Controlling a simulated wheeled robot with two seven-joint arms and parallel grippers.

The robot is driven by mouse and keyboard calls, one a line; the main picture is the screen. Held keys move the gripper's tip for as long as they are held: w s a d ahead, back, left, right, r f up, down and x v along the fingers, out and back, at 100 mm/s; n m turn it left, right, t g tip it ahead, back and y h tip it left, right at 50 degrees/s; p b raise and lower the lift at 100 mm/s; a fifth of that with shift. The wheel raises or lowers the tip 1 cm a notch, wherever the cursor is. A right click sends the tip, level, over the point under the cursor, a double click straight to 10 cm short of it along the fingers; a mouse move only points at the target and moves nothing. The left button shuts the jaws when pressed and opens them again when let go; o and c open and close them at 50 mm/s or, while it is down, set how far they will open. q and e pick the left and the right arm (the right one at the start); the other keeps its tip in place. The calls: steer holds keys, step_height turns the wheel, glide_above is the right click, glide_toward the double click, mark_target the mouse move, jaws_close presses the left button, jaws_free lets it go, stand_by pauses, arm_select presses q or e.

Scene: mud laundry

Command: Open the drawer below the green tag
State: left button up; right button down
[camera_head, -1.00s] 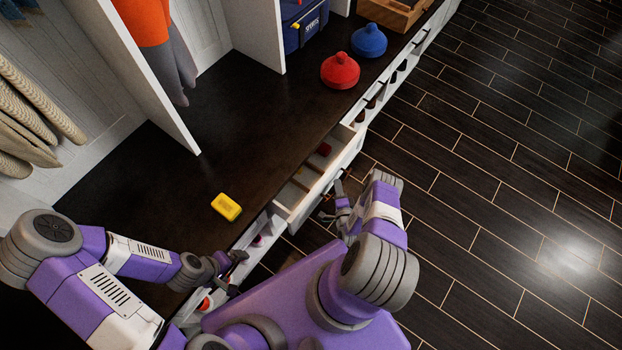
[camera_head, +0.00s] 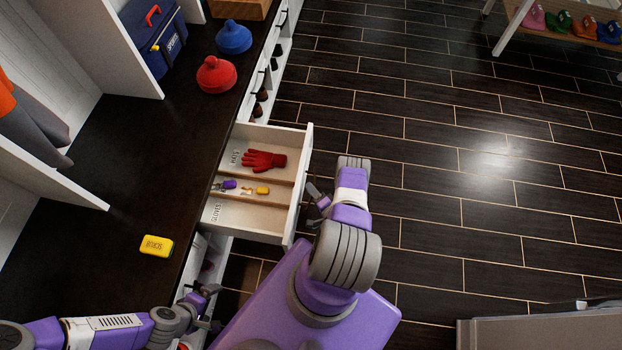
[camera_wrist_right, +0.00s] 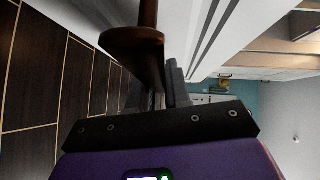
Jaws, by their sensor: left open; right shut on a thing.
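A white drawer (camera_head: 294,190) stands pulled out from the dark-topped bench in the head view. A red glove (camera_head: 264,160) and several small items lie in it, in parts labelled "HATS" and "GLOVES". My right gripper (camera_head: 316,196) is at the outer side of the drawer front. In the right wrist view my right gripper (camera_wrist_right: 160,92) is shut on a brown knob-like handle (camera_wrist_right: 133,42) by the white front. My left gripper (camera_head: 208,300) is open and empty by the bench's front edge. I see no green tag in these views.
A yellow block (camera_head: 157,245), a red rounded object (camera_head: 216,76) and a blue one (camera_head: 234,38) sit on the bench top (camera_head: 120,170). A blue bag (camera_head: 150,38) stands behind. The dark tiled floor is clear right of the drawer. A grey box-like thing (camera_head: 540,332) is at lower right.

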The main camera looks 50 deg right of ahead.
steer(key=shift+s, duration=0.2)
steer(key=c, duration=1.2)
jaws_free()
steer(key=shift+d, duration=0.1)
steer(key=shift+s, duration=0.1)
steer(key=p+v, duration=0.2)
steer(key=v, duration=0.5)
steer(key=shift+s, duration=0.2)
